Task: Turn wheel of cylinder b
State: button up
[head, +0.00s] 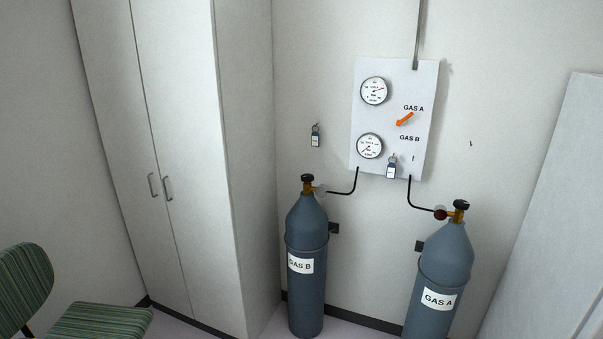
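The cylinder labelled GAS B (307,240) is a blue-grey upright bottle against the wall, left of the panel's centre. Its black wheel (307,178) sits on top of a brass valve (308,188). A similar cylinder labelled GAS A (446,255) stands to the right, with a black wheel (461,205) and a dark red round part at its valve. A white wall panel (392,70) holds two round gauges and an orange lever (405,119) between the GAS A and GAS B labels. My gripper is not in view.
A tall pale cabinet (180,120) stands left of cylinder B. A green striped chair (22,285) is at the lower left. Black hoses run from the valves to the panel. Small tags (315,136) hang on the wall and panel. A pale slanted board (560,220) is at the right.

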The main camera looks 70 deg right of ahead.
aim_at(307, 178)
jog(key=z, duration=0.7)
jog(key=i, duration=1.25)
jog(key=z, duration=0.9)
jog(key=k, duration=0.75)
jog(key=z, duration=0.2)
jog(key=i, duration=0.85)
jog(key=u, duration=0.05)
